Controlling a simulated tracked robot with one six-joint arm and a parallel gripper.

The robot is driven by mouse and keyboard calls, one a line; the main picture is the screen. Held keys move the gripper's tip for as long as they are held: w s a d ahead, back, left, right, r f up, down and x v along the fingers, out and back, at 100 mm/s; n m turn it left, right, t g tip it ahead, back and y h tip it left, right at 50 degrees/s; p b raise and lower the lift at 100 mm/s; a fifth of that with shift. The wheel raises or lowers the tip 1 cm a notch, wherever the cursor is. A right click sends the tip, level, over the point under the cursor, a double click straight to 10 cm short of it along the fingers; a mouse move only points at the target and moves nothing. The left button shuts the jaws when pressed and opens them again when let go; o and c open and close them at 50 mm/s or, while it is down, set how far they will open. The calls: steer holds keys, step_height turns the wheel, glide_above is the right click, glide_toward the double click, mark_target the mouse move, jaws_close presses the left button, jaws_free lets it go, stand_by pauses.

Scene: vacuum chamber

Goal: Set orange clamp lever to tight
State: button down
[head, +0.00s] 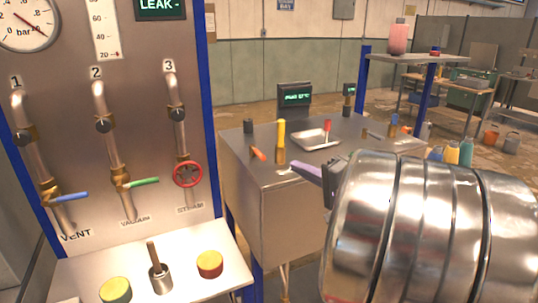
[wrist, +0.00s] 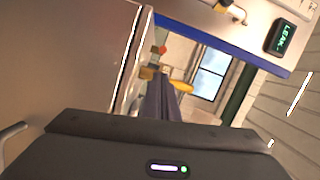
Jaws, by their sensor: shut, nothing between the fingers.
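An orange lever (head: 257,153) lies low at the near left edge of the steel bench (head: 262,185) in the head view. It looks tilted, and its clamp is too small to make out. My gripper (head: 290,168) is shut and empty over the near part of the bench, to the right of the lever and apart from it. In the wrist view my gripper's purple-grey fingers (wrist: 162,88) lie together. Small orange and yellow shapes show beyond them, but I cannot tell whether the lever is among them.
A yellow upright handle (head: 281,134) stands just behind the lever. A metal tray (head: 315,140) holds a red-handled item. The valve panel (head: 140,130) with blue, green and red handles stands at left. Its front shelf (head: 195,283) carries two round buttons and a toggle.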

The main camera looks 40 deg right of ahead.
mark_target(260, 154)
steer(key=shift+w+a, duration=0.25)
steer(key=shift+w, duration=0.3)
steer(key=w, duration=0.9)
steer(key=shift+w+d+f, duration=0.2)
steer(key=shift+w+f, duration=0.05)
steer(key=shift+w, duration=0.15)
